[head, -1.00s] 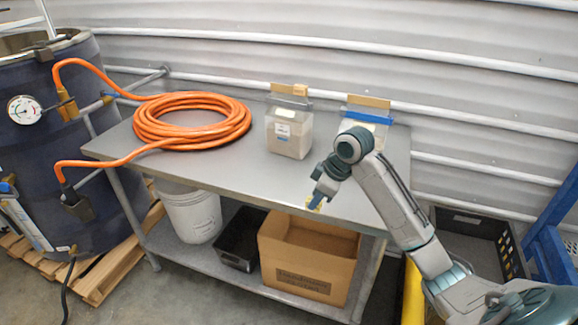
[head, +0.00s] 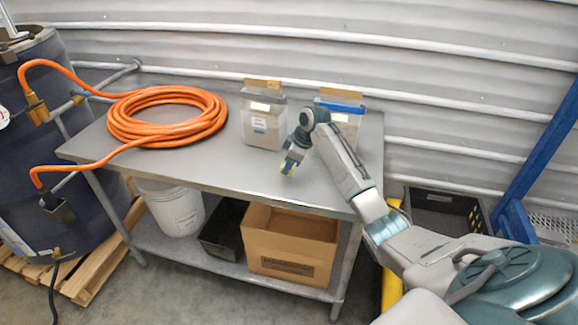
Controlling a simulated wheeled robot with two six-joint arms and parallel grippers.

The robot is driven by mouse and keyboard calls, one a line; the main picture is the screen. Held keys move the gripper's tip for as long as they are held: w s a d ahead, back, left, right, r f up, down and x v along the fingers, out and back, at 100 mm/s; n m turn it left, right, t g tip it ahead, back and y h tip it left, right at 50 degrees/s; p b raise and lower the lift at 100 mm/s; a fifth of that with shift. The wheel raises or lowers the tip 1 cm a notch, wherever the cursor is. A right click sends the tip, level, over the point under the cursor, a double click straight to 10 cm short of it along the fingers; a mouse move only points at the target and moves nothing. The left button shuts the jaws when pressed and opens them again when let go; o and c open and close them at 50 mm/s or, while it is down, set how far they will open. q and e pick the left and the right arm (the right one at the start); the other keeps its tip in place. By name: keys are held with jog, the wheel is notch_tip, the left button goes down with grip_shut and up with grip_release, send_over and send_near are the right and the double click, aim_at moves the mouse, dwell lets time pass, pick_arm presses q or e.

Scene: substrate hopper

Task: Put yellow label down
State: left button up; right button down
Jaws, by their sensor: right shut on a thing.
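My right gripper (head: 291,167) is above the front right part of the steel table (head: 200,163), pointing down. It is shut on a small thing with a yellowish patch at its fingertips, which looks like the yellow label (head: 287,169). Most of the label is hidden by the fingers, and I cannot tell whether it touches the tabletop. My left gripper is not in view.
A clear container (head: 263,122) and a blue-lidded container (head: 343,125) stand at the table's back; my arm partly covers the latter. An orange hose coil (head: 167,117) lies left. A cardboard box (head: 290,245), black bin (head: 222,228) and white bucket (head: 172,208) occupy the lower shelf.

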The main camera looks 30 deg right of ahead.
jog(key=shift+f, duration=0.8)
jog(key=shift+f, duration=0.1)
jog(key=c, duration=1.3)
grip_release()
jog(key=shift+b+v, duration=1.75)
jog(key=shift+v, duration=4.4)
jog(key=shift+d, duration=0.1)
